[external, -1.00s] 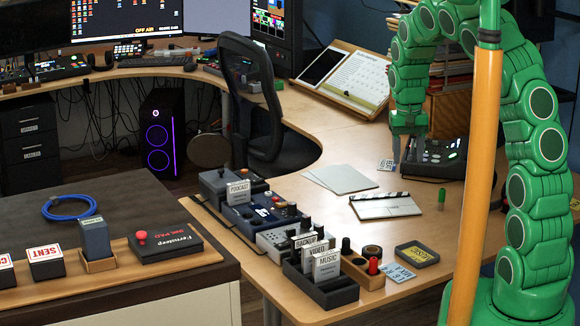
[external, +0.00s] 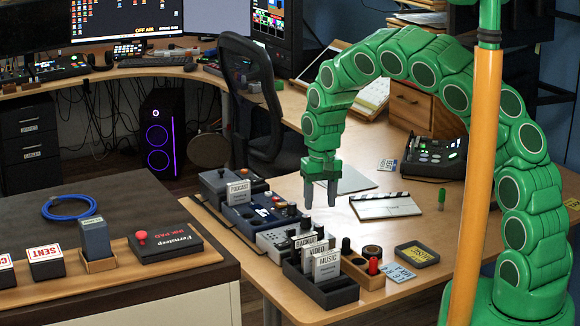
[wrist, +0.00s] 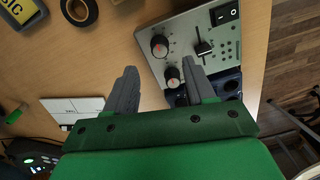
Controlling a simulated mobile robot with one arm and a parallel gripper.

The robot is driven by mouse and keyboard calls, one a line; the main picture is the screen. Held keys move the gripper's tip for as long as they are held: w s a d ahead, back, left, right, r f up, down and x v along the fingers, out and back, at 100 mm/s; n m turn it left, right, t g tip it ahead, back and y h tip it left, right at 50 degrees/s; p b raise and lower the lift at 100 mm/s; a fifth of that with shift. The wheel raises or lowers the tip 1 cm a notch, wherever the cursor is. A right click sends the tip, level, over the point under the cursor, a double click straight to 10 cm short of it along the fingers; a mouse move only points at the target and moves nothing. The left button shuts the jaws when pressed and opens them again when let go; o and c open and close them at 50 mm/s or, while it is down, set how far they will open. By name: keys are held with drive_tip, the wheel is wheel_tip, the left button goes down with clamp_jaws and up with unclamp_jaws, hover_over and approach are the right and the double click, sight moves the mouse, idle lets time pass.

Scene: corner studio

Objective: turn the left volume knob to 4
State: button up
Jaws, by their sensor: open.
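A silver panel box (wrist: 184,30) is in the upper middle of the wrist view. It carries a dark knob with a red pointer (wrist: 159,46), a second, smaller knob (wrist: 173,77), a black slider (wrist: 203,47) and a rocker switch (wrist: 227,14). I cannot tell which knob counts as the left one, nor read any scale. In the external view the silver box (external: 266,238) is partly hidden by card blocks. My gripper (external: 320,206) points down, open and empty, above the table just right of the box.
A dark blue device (external: 243,216) adjoins the silver box. A dark holder with labelled cards (external: 330,289) stands in front, beside a wooden holder (external: 366,276) with a red peg. A clapperboard (external: 385,206) lies to the right. Bare table lies between clapperboard and box.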

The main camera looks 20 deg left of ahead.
sight(319, 226)
wheel_tip(319, 226, down, 7)
drive_tip(key=shift+r, duration=0.1)
idle(0.3)
clamp_jaws()
drive_tip(key=shift+m, duration=0.5)
drive_tip(key=m, duration=0.5)
drive_tip(key=shift+r+m, duration=0.1)
drive_tip(key=shift+m, duration=0.2)
drive_tip(key=m, duration=0.6)
drive_tip(key=shift+a+m, duration=0.1)
drive_tip(key=shift+m, duration=0.3)
